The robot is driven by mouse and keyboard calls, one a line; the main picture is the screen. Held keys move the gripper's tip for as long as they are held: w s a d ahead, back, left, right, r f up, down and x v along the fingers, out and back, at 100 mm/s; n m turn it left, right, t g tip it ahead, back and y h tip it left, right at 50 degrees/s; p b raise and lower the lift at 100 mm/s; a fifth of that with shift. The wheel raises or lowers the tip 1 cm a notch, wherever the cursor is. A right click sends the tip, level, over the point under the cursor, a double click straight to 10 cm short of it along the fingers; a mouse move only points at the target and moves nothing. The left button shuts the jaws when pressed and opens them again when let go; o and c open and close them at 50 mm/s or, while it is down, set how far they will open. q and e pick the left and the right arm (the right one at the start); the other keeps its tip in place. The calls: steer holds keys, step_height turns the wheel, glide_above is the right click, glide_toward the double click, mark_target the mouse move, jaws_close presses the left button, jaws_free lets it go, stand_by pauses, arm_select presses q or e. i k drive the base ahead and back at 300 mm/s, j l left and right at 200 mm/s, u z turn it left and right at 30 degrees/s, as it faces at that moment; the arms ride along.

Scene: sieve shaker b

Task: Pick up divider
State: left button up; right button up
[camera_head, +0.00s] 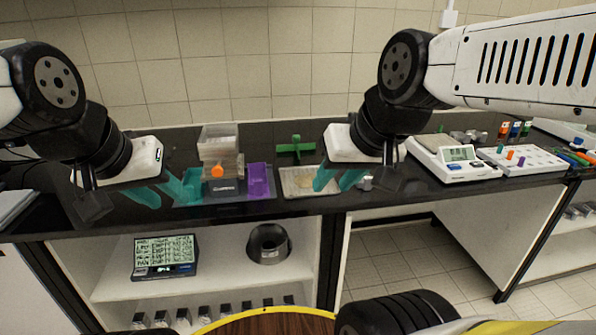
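A green cross-shaped piece (296,148), which looks like the divider, stands on the dark counter near the back wall, between the stacked sieve unit and my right gripper. My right gripper (337,180) points down with its teal fingers apart and nothing visible between them. It is in front and to the right of the green piece, over the right end of a shallow pale tray (297,192). My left gripper (163,193) is at the left of the counter, left of the sieve unit. Its teal fingers are apart, and it looks empty.
The sieve shaker (221,187) with clear stacked layers and an orange knob stands between a teal tray (193,183) and a purple tray (259,182). A scale (457,155) and a white rack (522,158) are at the right. A small metal piece (366,183) lies beside my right gripper.

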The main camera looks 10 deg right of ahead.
mark_target(297, 147)
steer(key=i+l+u, duration=0.55)
steer(key=l, duration=0.2)
steer(key=i+l+u, duration=0.3)
steer(key=l, duration=0.15)
steer(key=k, duration=0.1)
